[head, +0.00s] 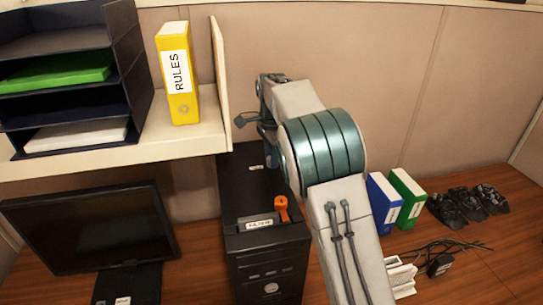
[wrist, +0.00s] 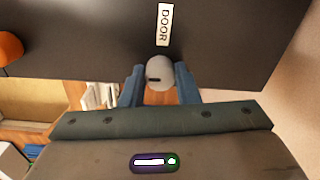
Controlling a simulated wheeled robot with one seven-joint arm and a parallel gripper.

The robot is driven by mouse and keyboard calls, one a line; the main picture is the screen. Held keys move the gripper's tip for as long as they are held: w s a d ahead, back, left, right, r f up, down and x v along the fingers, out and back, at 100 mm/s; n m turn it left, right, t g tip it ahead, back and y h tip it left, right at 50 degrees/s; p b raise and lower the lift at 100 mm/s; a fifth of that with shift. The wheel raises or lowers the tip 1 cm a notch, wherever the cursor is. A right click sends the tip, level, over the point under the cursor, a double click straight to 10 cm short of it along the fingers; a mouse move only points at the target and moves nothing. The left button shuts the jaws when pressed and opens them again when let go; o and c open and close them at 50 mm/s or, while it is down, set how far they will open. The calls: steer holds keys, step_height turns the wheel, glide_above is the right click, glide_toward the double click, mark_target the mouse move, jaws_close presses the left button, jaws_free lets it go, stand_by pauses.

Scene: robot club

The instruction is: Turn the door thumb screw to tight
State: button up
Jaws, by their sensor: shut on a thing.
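The door thumb screw (wrist: 160,72) is a round pale grey knob with a short dark mark near its lower left edge. It sits at the edge of a dark panel (wrist: 80,40), just below a white label (wrist: 163,25) reading DOOR. My gripper (wrist: 160,82) has its two blue fingers on either side of the knob, shut on it. In the head view the black computer tower (head: 268,245) stands on the desk, and my arm covers its right side. The screw and the fingertips cannot be made out there.
An orange item (head: 282,207) lies on top of the tower. A monitor (head: 95,235) stands left, under a shelf (head: 120,155) with a yellow binder (head: 178,75). Blue (head: 384,203) and green (head: 407,197) binders stand right of my arm, near cables (head: 440,250). A partition wall (head: 390,80) is behind.

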steer(key=o, duration=1)
steer(key=shift+c, duration=0.2)
step_height(320, 180, up, 14)
steer(key=shift+s, duration=0.15)
steer(key=shift+d, duration=0.1)
